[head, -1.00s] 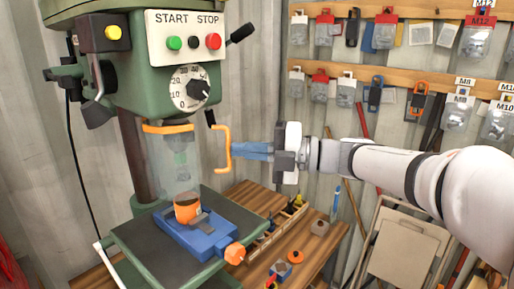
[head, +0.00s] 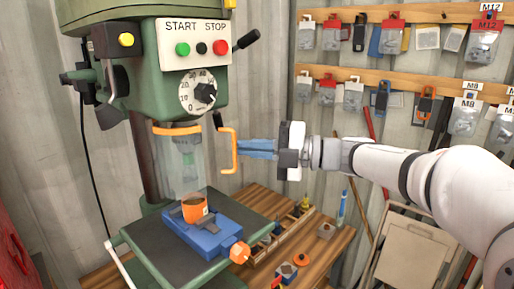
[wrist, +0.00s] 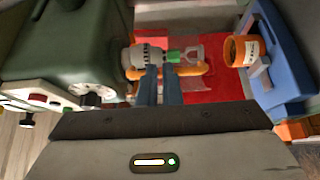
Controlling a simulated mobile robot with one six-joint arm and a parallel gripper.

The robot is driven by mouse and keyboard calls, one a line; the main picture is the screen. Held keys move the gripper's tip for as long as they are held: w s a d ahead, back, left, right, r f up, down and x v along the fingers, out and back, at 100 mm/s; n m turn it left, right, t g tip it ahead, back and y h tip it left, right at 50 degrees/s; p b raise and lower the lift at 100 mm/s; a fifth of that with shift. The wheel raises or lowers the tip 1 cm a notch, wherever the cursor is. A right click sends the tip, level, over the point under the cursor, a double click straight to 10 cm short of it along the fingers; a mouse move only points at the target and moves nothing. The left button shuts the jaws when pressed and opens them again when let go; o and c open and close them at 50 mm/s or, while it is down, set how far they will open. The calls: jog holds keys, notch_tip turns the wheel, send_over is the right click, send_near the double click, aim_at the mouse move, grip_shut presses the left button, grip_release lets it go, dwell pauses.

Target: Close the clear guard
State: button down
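The clear guard (head: 176,172) is a see-through cylinder with an orange top band, below the green drill press head. The drill chuck shows through it in the head view. Its orange handle (head: 235,150) stands upright on the right side; in the wrist view the handle (wrist: 192,70) lies across the picture at the fingertips. My gripper (head: 240,149) has blue fingers that reach from the right to the handle. In the wrist view the two fingers (wrist: 160,70) stand a little apart, with a narrow gap between them. I cannot tell whether they touch the handle.
A blue vise (head: 210,235) holds an orange, labelled cup (head: 195,209) on the dark press table (head: 150,255). A wooden bench (head: 332,250) with small parts stands behind. The START/STOP panel (head: 193,43) and depth dial (head: 197,92) are above.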

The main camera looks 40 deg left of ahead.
jog(key=s+d+b, duration=0.1)
jog(key=d+b, duration=0.2)
jog(key=d, duration=0.1)
jog(key=w, duration=1)
jog(key=w+d+r+m+t+y, duration=0.1)
jog(key=w+d+r+m+t, duration=0.3)
jog(key=w+d+m+t, duration=1.05)
jog(key=w+d+f+m+t+h, duration=0.1)
jog(key=d+f+m+t+h, duration=0.2)
jog(key=d+m+t+h, duration=0.25)
jog(key=d+f+m+t+h, duration=0.3)
jog(key=d+m+h, duration=0.2)
jog(key=d+m, duration=0.25)
jog(key=s+d+f+m+g+h, duration=0.6)
jog(key=s+d+f+m, duration=0.4)
jog(key=s+d+f, duration=0.45)
jog(key=s+d+f+m+g, duration=0.2)
jog(key=s+f, duration=0.3)
jog(key=s, duration=0.3)
jog(key=s+d+f+m+g, duration=0.2)
jog(key=s+f+g, duration=0.2)
jog(key=s+f, duration=0.2)
jog(key=shift+s+h, duration=0.35)
jog(key=shift+s, duration=0.7)
